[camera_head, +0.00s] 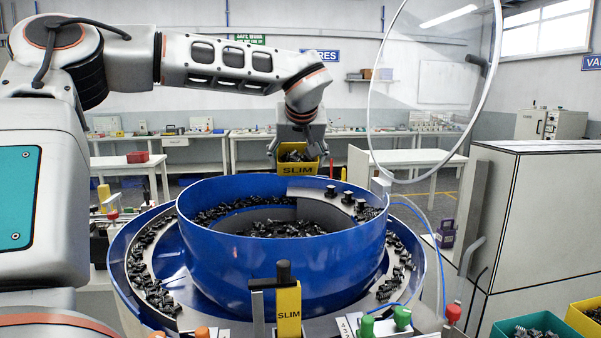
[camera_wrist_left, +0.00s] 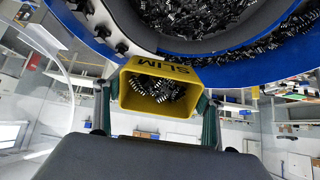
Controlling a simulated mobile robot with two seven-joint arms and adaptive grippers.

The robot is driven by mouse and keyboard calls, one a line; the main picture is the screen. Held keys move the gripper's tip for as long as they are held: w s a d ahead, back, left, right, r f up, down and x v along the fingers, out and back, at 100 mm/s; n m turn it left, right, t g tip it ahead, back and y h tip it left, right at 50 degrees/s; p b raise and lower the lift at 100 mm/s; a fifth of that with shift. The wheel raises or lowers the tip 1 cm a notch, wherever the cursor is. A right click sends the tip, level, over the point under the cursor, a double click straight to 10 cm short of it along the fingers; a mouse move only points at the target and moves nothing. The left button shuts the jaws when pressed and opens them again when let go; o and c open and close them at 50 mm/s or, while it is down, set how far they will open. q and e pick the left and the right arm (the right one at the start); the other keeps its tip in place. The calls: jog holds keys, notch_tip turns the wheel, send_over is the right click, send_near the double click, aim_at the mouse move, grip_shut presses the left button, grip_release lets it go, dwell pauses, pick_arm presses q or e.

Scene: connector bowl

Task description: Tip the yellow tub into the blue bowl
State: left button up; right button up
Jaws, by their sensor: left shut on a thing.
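The yellow tub (camera_head: 298,168), marked SLIM, hangs at the far side of the blue bowl (camera_head: 270,250), a little above its rim. My left gripper (camera_head: 300,150) is shut on the tub from above. In the left wrist view the tub (camera_wrist_left: 160,92) sits between the two fingers (camera_wrist_left: 158,110), and dark connector parts (camera_wrist_left: 155,88) lie inside it. The bowl (camera_wrist_left: 220,50) shows beyond the tub there. Dark parts (camera_head: 282,228) lie in the middle of the bowl and along its spiral track. My right gripper is not in view.
A clear round cover (camera_head: 435,85) stands raised at the bowl's right. A yellow SLIM block (camera_head: 289,312) and colored knobs (camera_head: 402,317) are at the front. Green (camera_head: 530,327) and yellow bins (camera_head: 588,318) stand at the lower right. A grey cabinet (camera_head: 540,220) is on the right.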

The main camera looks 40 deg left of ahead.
pick_arm(q)
jog(key=shift+w+f+b, duration=0.2)
jog(key=shift+f+b, duration=0.35)
jog(key=shift+f, duration=0.15)
jog(key=shift+w+t+y+b, duration=0.1)
jog(key=shift+t+y+b, duration=0.3)
jog(key=shift+y+b, duration=0.15)
jog(key=shift+a+r+t+y+b, duration=0.15)
jog(key=shift+t+y+b, duration=0.45)
jog(key=shift+b, duration=0.35)
jog(key=shift+w+t+y+b, duration=0.15)
jog(key=shift+t+y+b, duration=0.15)
jog(key=shift+b, duration=0.1)
jog(key=shift+r+y+b, duration=0.1)
jog(key=shift+y+b, duration=0.15)
jog(key=shift+b, duration=0.2)
jog(key=shift+a+r+t+y+b, duration=0.1)
jog(key=shift+r+t+y+b, duration=0.2)
jog(key=shift+t+y+b, duration=0.8)
jog(key=shift+r, duration=0.3)
jog(key=shift+s+r, duration=0.1)
jog(key=shift+s, duration=0.1)
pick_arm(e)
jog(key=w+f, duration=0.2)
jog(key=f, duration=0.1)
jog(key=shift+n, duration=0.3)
